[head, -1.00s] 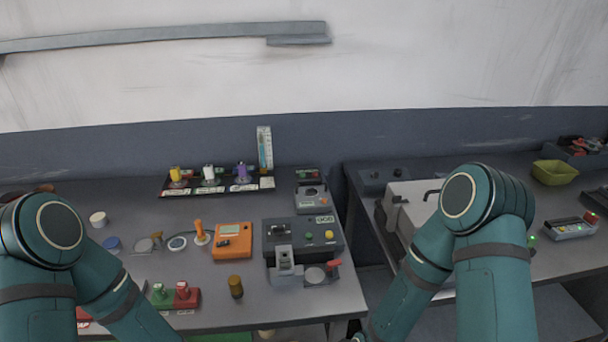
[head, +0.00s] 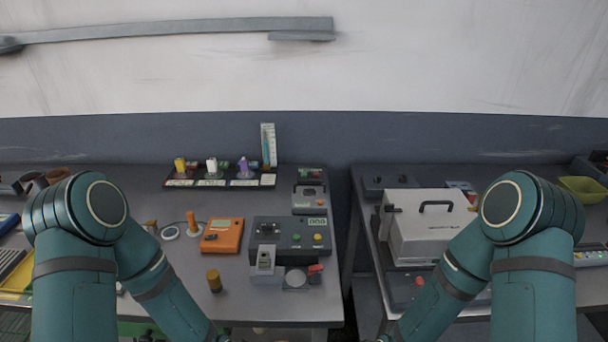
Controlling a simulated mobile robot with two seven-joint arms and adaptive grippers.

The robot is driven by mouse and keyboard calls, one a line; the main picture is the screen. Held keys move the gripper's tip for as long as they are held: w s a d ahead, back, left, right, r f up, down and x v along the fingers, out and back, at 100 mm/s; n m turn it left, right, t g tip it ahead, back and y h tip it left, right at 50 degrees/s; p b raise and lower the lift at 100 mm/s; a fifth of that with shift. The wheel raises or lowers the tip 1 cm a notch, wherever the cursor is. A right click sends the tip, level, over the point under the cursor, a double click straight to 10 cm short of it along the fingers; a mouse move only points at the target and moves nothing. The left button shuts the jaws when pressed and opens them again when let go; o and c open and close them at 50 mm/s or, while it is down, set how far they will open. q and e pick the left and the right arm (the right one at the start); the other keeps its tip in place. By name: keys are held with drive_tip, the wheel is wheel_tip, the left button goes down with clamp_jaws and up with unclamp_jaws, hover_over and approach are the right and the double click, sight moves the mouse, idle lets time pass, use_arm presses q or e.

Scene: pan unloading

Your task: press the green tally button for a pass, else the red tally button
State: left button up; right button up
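The green and red tally buttons do not show now; my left arm covers the front-left tabletop. A grey tester box (head: 262,230) with a small display, a yellow button and a green button (head: 318,238) stands on the left table. I cannot read a result on either display. Both my arms run out at the bottom edge, and neither gripper is in view.
A brass cylinder (head: 214,281) stands near the front edge. A rack with yellow, white and purple parts (head: 245,169) is at the back. A gap separates the right table, which holds a white handled case (head: 428,234) and a yellow-green bowl (head: 584,190).

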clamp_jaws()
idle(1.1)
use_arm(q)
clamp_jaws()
